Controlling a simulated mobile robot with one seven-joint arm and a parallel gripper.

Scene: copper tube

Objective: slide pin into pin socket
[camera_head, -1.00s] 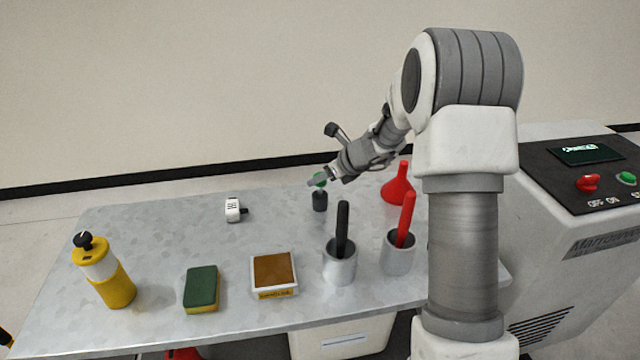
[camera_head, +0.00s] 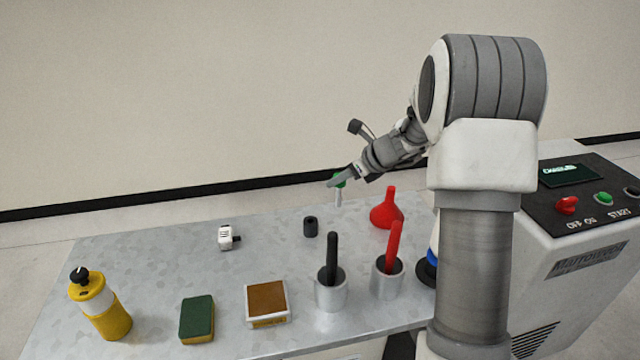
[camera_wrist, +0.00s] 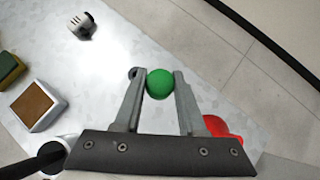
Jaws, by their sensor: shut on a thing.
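The pin has a round green head (camera_wrist: 160,84) and a pale straight shaft (camera_head: 339,197) that hangs down below it. My gripper (camera_head: 339,181) is shut on the pin's green head and holds it above the back part of the table. A small black cylinder (camera_head: 311,227) stands on the table, left of and below the pin, apart from it. In the wrist view the cylinder (camera_wrist: 133,72) shows partly behind the left finger. A small white block with dark marks (camera_head: 228,238) sits further left; it also shows in the wrist view (camera_wrist: 82,26). I cannot tell which one is the pin socket.
A red funnel (camera_head: 387,209) stands right of the pin. Nearer are metal cups with a black handle (camera_head: 332,256) and a red handle (camera_head: 393,246), a brown pad box (camera_head: 267,302), a sponge (camera_head: 197,319) and a yellow bottle (camera_head: 101,305). Table between block and cylinder is clear.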

